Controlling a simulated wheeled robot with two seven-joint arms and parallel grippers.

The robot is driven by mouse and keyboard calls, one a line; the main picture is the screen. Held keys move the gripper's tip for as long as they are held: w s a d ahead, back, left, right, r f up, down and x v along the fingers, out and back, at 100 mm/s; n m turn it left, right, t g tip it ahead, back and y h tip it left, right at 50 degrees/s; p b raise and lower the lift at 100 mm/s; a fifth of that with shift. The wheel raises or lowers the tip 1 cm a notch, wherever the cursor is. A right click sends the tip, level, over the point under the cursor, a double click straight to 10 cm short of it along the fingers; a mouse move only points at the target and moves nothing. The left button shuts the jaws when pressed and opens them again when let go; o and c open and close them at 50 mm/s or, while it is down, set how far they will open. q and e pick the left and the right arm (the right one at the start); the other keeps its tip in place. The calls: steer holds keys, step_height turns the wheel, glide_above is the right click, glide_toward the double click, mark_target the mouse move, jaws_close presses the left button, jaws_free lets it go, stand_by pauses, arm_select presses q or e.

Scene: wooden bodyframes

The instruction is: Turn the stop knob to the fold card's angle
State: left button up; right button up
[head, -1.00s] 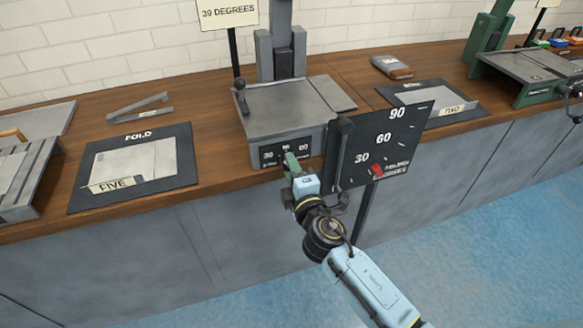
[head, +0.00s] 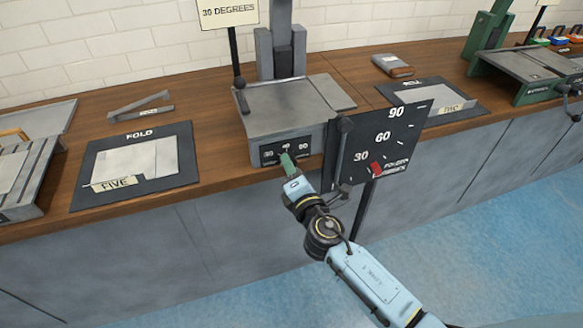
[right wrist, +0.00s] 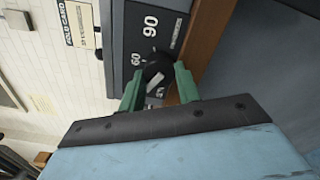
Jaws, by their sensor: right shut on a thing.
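The fold card (head: 228,13) reads 30 DEGREES and stands on a post above the grey machine. The machine's dark stop panel (head: 271,154) carries 30, 60 and 90 marks; it also shows in the right wrist view (right wrist: 140,35). The black stop knob (right wrist: 156,70) has a white line; which mark it points at I cannot tell. My right gripper (head: 287,160) has its green fingers shut on the knob, one on each side, in the right wrist view (right wrist: 158,84). The fingers hide the knob in the head view. My left gripper is not in view.
A large dark dial board (head: 408,137) with 30, 60, 90 and a red pointer (head: 376,168) near its 30 end stands just right of my right gripper. A FOLD mat (head: 182,142) with a sheet marked FIVE lies left on the wooden counter (head: 218,160).

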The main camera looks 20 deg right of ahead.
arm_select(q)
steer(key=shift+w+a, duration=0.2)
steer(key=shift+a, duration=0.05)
arm_select(e)
steer(key=o, duration=1)
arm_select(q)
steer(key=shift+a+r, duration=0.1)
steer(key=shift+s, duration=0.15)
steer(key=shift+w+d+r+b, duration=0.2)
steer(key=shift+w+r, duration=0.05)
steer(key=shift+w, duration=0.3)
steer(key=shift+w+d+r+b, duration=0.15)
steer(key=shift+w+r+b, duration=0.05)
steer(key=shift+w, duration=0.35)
arm_select(e)
steer(key=shift+s+d, duration=0.2)
steer(key=shift+s, duration=6.5)
